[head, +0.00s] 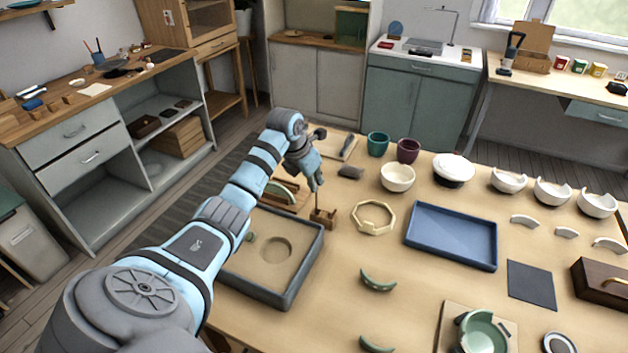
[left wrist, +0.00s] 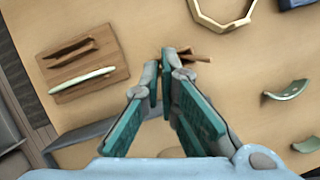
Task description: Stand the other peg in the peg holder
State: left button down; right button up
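The small wooden peg holder (head: 323,218) stands on the table, just right of the sand tray's far corner. It also shows in the left wrist view (left wrist: 190,55), partly behind my fingertips. My left gripper (head: 316,186) is directly above the holder, pointing down. In the left wrist view its fingertips (left wrist: 163,72) are close together. A thin brown peg (head: 317,201) runs down from the fingertips to the holder, roughly upright. Whether its lower end is seated in a hole is too small to tell. My right gripper is not in view.
The grey-rimmed sand tray (head: 308,262) lies below my left arm. A wooden rack with a green piece (left wrist: 80,85) is left of the holder. An octagonal frame (head: 373,217) and a blue tray (head: 452,236) lie to the right. Green shards (head: 378,281) lie nearer.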

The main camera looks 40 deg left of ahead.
pick_arm(q)
jog(key=shift+r, duration=0.15)
jog(key=shift+p, duration=0.3)
jog(key=shift+f, duration=0.25)
dwell(0.5)
dwell(0.4)
jog(key=shift+f, duration=0.3)
jog(key=shift+p, duration=0.5)
dwell(1.2)
jog(key=shift+f+b, duration=1.45)
jog(key=shift+f, duration=0.75)
dwell(1.4)
